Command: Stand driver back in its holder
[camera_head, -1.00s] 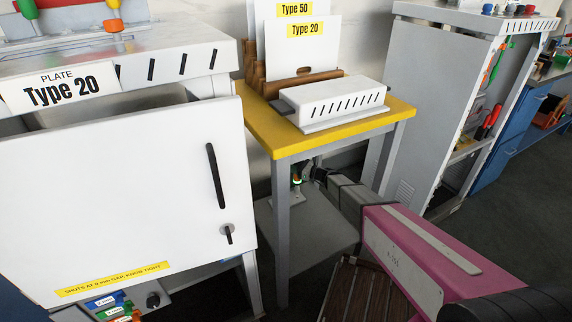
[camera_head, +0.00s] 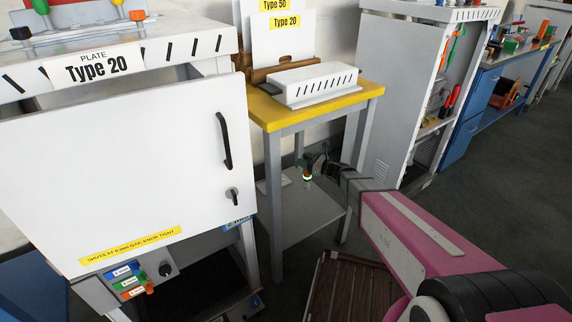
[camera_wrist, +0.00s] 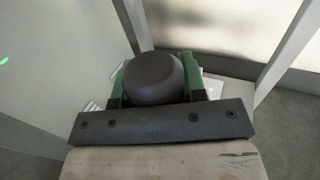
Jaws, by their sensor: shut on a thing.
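My gripper (camera_head: 310,164) is small in the head view, in front of the yellow-topped stand and above its lower shelf. In the wrist view my gripper (camera_wrist: 156,90) has green fingers on both sides of the driver's dark, rounded end (camera_wrist: 155,76). The driver's lower part is hidden beneath that end. I cannot make out its holder for certain in either view.
The yellow-topped stand (camera_head: 345,92) has grey legs and a grey lower shelf (camera_head: 322,213). A white cabinet door (camera_head: 140,165) stands at left. A tall grey cabinet (camera_head: 397,90) with red-handled tools (camera_head: 450,101) is at right. A brown slatted thing (camera_head: 345,290) is low in front.

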